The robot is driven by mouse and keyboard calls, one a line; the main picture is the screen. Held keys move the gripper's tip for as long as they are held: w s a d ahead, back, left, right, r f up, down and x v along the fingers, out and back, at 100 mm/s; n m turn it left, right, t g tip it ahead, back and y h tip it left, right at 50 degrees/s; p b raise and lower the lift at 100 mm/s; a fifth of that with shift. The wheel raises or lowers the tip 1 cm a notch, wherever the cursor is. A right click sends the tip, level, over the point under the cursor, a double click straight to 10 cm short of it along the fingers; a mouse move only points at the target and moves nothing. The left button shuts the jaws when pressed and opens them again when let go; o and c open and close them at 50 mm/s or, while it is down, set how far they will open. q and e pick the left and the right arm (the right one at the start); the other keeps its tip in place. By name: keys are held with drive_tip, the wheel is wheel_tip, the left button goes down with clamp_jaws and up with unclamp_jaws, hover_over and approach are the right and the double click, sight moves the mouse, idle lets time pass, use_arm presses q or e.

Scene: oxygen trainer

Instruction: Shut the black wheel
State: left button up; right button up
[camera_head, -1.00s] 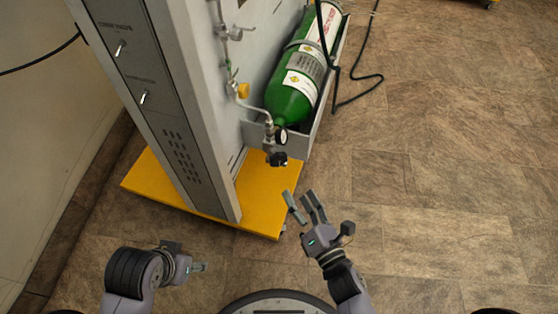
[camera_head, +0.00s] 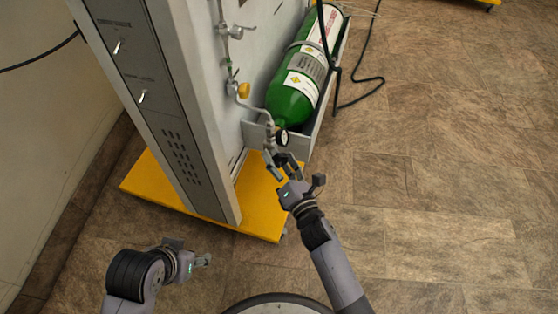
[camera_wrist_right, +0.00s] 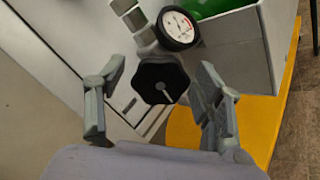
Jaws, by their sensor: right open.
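The black wheel (camera_wrist_right: 161,81) shows in the right wrist view as a lobed knob just below a round pressure gauge (camera_wrist_right: 178,27). It lies between the two open fingers of my right gripper (camera_wrist_right: 160,105), ahead of them, with a gap on each side. In the head view the right gripper (camera_head: 284,169) is right at the wheel and mostly hides it. The gauge (camera_head: 283,137) shows just above. My left gripper (camera_head: 204,260) is at the lower left, away from the wheel; its opening is unclear.
A green gas cylinder (camera_head: 293,103) lies in a grey tray (camera_head: 316,127) on the panel's right side. The grey panel (camera_head: 172,120) stands on a yellow base (camera_head: 262,208). A yellow knob (camera_head: 243,90) sits on the pipe above.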

drive_tip(key=shift+c, duration=0.3)
drive_tip(key=c, duration=1.1)
